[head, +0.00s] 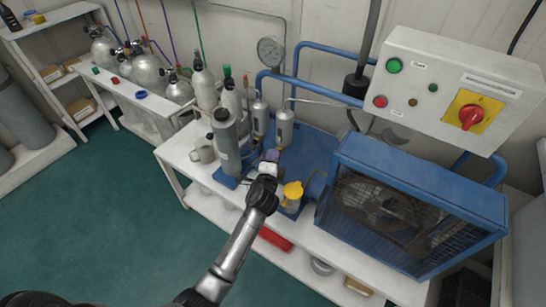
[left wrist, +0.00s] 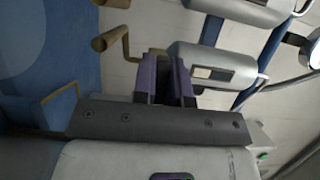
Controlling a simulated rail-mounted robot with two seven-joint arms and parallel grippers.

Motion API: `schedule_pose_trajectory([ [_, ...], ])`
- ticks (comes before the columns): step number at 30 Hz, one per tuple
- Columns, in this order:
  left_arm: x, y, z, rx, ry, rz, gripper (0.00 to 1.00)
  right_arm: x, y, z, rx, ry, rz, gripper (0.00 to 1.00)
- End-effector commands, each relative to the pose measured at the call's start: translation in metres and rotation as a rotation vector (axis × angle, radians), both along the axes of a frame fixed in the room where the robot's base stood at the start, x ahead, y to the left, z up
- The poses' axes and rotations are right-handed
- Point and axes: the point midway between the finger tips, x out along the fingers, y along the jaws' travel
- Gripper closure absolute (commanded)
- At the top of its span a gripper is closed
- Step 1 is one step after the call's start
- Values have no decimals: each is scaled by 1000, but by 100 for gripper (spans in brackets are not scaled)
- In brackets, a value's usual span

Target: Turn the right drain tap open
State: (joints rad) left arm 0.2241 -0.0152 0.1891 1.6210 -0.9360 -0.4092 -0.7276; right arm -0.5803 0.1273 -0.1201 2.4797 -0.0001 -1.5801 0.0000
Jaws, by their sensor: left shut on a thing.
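Two grey drain canisters hang side by side on the wall pipes, the left one (head: 260,117) and the right one (head: 284,128). In the left wrist view, turned sideways, the right canister (left wrist: 215,66) lies below the left one (left wrist: 243,10). A brass drain pipe (left wrist: 128,45) bends out from the right canister's lower end. My left gripper (head: 270,160) is right under the canisters. Its purple fingers (left wrist: 166,80) are shut at the right canister's lower end, on what seems to be the right drain tap, mostly hidden between them. My right gripper is out of view.
A dark grey cylinder (head: 226,142) stands close to the left of my gripper. A yellow-topped jar (head: 292,192) stands just right of it. The blue caged compressor (head: 420,187) fills the bench's right side, under the control box (head: 458,90).

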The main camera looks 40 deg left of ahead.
Motion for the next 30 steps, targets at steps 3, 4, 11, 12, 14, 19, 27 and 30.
schedule_pose_trajectory([
  [3,0,0,3,-34,-3,0,100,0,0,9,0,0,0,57],
  [4,0,0,3,-46,-4,0,100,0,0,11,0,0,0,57],
  [11,0,-1,7,-206,-21,0,100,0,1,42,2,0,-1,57],
  [12,0,-1,8,-242,-26,0,100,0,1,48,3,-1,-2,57],
  [14,0,0,8,-299,-31,1,100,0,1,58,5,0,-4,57],
  [19,0,0,9,-459,-51,1,100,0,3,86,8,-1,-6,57],
  [27,0,0,9,-715,-79,2,100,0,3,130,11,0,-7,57],
  [30,0,1,9,-808,-91,2,100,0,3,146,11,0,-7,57],
])
